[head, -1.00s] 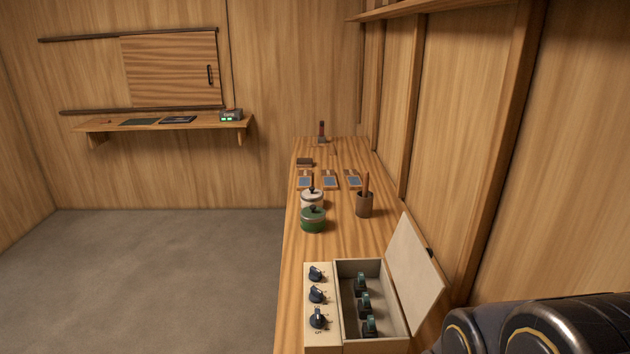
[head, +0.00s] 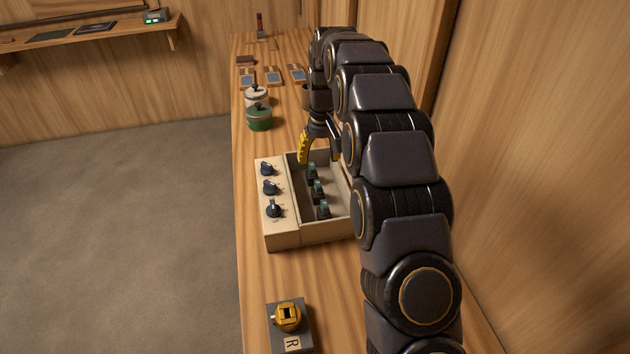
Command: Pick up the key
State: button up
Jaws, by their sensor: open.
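No thing in view is clearly recognisable as a key. An open wooden box (head: 283,240) stands on the bench, with a row of three dark knobs along its left side. In its tray stand three small dark pieces with greenish tops: a far one (head: 312,172), a middle one (head: 318,190) and a near one (head: 323,209). I cannot tell whether any of them is the key. My gripper (head: 318,157) is open over the far end of the tray, its yellow finger on the left. It appears empty; my arm hides the box's right side and lid.
A grey block (head: 296,341) marked R with a yellow fitting (head: 287,317) sits on the bench's near part. A green pot (head: 260,118) and a white pot (head: 257,96) stand beyond the box. The wall is close on the right; a shelf (head: 100,37) hangs far left.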

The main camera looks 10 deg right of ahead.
send_over(318, 183)
jog(key=s, duration=0.1)
notch_tip(318, 183, down, 10)
jog(key=f, duration=0.1)
jog(key=shift+w+d+f+t, duration=0.1)
jog(key=shift+d+f+t, duration=0.1)
jog(key=shift+f, duration=0.35)
jog(key=shift+w+d+f+t, duration=0.1)
jog(key=shift+d+f+t, duration=0.1)
jog(key=shift+f, duration=0.3)
jog(key=shift+w+a+f, duration=0.15)
jog(key=shift+f, duration=0.7)
jog(key=shift+w+a+f, duration=0.1)
jog(key=shift+f, duration=0.8)
jog(key=shift+w+a+f, duration=0.15)
jog(key=shift+f, duration=0.7)
grip_shut()
